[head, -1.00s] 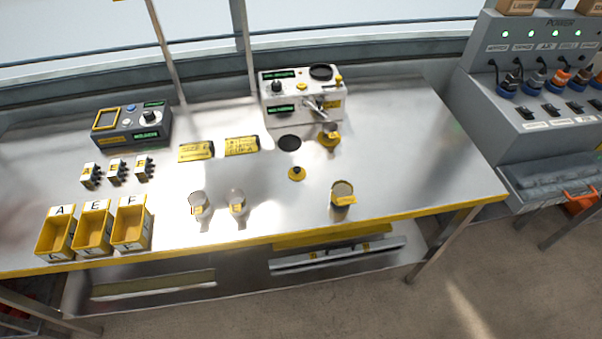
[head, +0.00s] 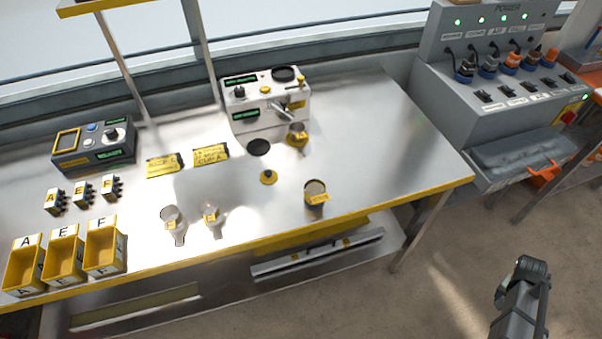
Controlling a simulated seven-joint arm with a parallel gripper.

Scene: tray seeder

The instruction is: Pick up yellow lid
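The yellow lid (head: 268,177) is a small round disc with a dark knob on top. It lies flat on the metal bench (head: 390,130), in front of a black round pad (head: 259,147) and left of a grey-topped cup with a yellow label (head: 315,193). My gripper (head: 532,270) shows as a dark grey shape at the lower right, over the floor and well apart from the bench and the lid. Its fingers cannot be made out clearly, and I see nothing held.
A white dispenser machine (head: 265,100) stands behind the lid with a yellow-based cup (head: 297,135) at its front right. Two clear scoops (head: 171,217) and yellow bins (head: 62,258) are to the left. A grey power console (head: 490,90) stands right of the bench. The bench's right part is clear.

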